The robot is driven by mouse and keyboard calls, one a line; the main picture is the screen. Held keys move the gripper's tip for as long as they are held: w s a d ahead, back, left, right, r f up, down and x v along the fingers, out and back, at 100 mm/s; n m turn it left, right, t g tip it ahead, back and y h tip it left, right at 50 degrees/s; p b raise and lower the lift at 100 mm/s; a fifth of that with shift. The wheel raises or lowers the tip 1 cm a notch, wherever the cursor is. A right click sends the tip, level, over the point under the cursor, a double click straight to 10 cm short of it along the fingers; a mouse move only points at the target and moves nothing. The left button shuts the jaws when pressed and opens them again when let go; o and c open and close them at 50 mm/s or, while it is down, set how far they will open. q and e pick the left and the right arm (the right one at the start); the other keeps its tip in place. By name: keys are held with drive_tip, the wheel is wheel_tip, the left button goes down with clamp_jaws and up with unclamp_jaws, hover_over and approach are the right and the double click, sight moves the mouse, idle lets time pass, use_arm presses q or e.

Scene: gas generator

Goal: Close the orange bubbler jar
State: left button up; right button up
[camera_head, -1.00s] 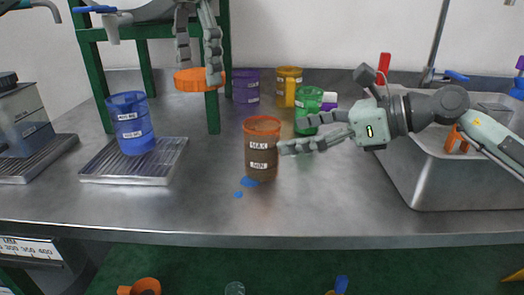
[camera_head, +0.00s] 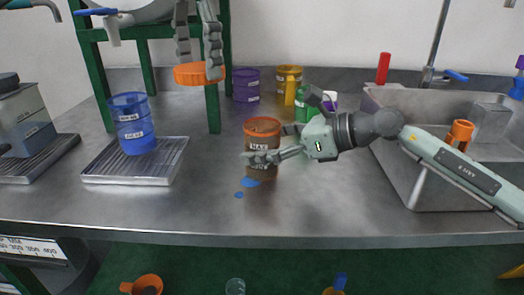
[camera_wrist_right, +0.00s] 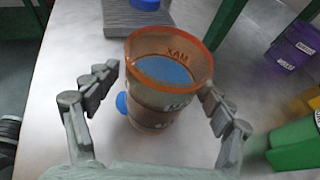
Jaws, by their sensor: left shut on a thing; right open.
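The orange bubbler jar (camera_head: 262,128) stands upright and uncovered on the steel bench. In the right wrist view the jar (camera_wrist_right: 170,112) shows its orange rim, brown translucent wall and blue liquid inside. My right gripper (camera_head: 268,145) is open, with one finger on each side of the jar; in the right wrist view its fingers (camera_wrist_right: 155,92) flank the wall, and I cannot tell whether they touch it. My left gripper (camera_head: 200,66) is shut on an orange lid (camera_head: 199,74), held in the air to the left of the jar and higher than it.
Blue spills (camera_head: 249,182) lie on the bench by the jar. A blue jar (camera_head: 131,124) stands on a metal tray (camera_head: 110,170) at left. Purple (camera_head: 246,85), yellow (camera_head: 288,82) and green (camera_head: 303,105) jars stand behind. A sink (camera_head: 395,150) is at right, a green frame (camera_head: 213,105) at back left.

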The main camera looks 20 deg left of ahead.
idle(0.3)
drive_tip(key=c, duration=1.6)
